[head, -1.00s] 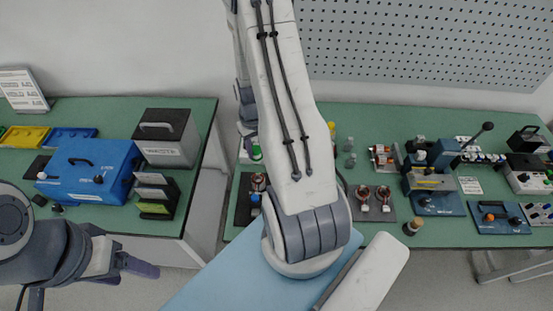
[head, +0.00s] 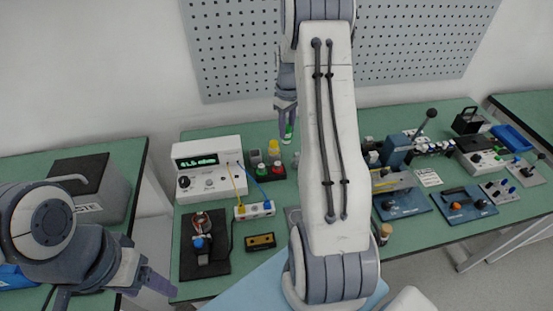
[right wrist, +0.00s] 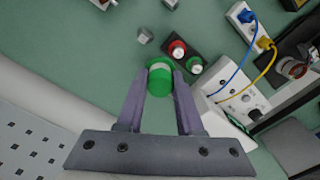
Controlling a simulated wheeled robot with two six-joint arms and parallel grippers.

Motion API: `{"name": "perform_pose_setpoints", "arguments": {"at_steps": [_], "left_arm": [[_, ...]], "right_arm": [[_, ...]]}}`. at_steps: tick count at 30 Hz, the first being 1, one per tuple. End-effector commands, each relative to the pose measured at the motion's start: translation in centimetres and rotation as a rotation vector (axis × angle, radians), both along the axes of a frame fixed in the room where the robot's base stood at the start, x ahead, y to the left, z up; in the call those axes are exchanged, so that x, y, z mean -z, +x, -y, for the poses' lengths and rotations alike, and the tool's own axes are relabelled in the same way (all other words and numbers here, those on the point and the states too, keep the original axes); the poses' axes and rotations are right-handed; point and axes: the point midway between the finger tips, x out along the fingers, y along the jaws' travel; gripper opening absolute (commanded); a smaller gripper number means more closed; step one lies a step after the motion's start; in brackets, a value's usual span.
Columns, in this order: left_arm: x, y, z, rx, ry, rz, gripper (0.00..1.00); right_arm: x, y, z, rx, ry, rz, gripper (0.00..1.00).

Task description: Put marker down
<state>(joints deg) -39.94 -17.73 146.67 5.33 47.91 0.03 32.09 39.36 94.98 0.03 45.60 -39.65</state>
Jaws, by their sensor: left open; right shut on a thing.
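The marker (head: 288,133) is a short green and white cylinder in the head view, over the back of the green bench. My right gripper (head: 287,112) is shut on it from above. In the right wrist view the green marker (right wrist: 159,80) with a pale band sits between the two purple fingertips of my right gripper (right wrist: 160,76). I cannot tell whether the marker touches the bench. My left gripper (head: 150,284) is open and empty at the lower left, in front of the gap between benches.
Red and green capped pieces in a dark holder (head: 271,172) and a yellow-capped bottle (head: 274,148) stand close by the marker. A white meter (head: 210,180) with cables stands to the left. In the right wrist view, bare green bench (right wrist: 105,55) lies left of the marker.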

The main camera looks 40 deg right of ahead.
Motion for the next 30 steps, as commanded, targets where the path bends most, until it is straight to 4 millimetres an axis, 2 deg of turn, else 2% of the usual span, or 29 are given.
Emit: {"name": "perform_pose_setpoints", "arguments": {"at_steps": [5, 12, 16, 23, 30], "left_arm": [[-1.2, 0.0, 0.0, 0.000, 0.000, 0.000, 0.68], [-3.4, 0.0, 0.0, -0.002, -0.001, 0.001, 0.68], [-4.1, 0.0, 0.0, -0.002, 0.000, 0.000, 0.68], [-4.8, 0.0, 0.0, -0.002, 0.000, 0.000, 0.68], [-6.4, 0.0, 0.0, 0.000, 0.000, 0.000, 0.68]], "right_arm": [[1.2, 2.4, -1.9, -0.017, 0.003, -0.003, 0.00], [4.5, 7.0, -5.1, -0.015, 0.002, -0.003, 0.00], [5.9, 8.8, -6.3, -0.014, 0.001, -0.002, 0.00], [7.4, 9.7, -6.9, -0.008, 0.002, -0.003, 0.00], [10.4, 9.7, -6.7, -0.007, 0.001, -0.002, 0.00]]}}
